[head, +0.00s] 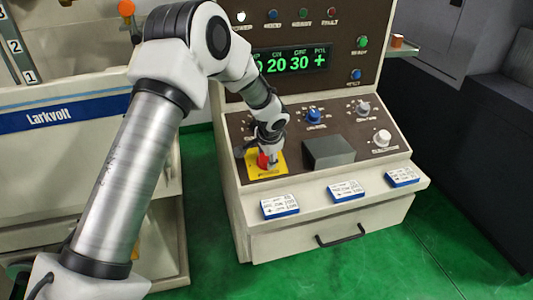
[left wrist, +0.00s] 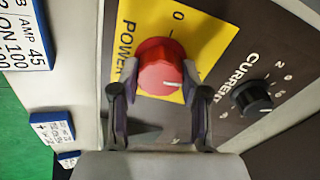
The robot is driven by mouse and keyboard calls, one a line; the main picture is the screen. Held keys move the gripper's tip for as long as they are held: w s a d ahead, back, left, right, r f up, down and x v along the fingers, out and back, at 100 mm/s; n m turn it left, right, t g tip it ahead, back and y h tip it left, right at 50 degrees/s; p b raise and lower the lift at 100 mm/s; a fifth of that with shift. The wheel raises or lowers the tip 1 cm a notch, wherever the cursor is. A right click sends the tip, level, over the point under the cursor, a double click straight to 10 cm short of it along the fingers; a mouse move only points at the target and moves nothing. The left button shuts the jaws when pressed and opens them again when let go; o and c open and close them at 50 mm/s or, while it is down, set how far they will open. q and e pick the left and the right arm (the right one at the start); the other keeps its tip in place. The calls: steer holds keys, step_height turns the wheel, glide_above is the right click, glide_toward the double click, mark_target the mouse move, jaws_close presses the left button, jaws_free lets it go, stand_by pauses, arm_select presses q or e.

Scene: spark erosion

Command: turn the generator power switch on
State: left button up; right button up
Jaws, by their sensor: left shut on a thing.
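The red power switch (left wrist: 160,66) is a round knob on a yellow plate (left wrist: 205,35) marked POWER and 0. A short white line shows on the lower part of its face in the left wrist view, on the side away from the 0. In the head view the red switch (head: 263,160) sits at the left of the generator's sloping panel, partly hidden by my gripper. My left gripper (left wrist: 158,80) is shut on the knob, one finger on each side. My right gripper is in neither view.
A black CURRENT knob (left wrist: 252,98) is close beside the right finger. A grey box (head: 328,152) stands on the panel to the right. Blue-edged cards (head: 280,206) lie on the front ledge. The display (head: 292,60) is lit green.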

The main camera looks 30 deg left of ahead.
arm_select(q)
steer(key=shift+s+f+m+p, duration=0.2)
steer(key=shift+m+p, duration=0.1)
steer(key=shift+m, duration=0.3)
steer(key=shift+f, duration=0.1)
steer(key=o, duration=0.9)
steer(key=shift+o, duration=1.2)
steer(key=shift+w, duration=0.3)
steer(key=v, duration=1.2)
steer(key=shift+w, duration=0.15)
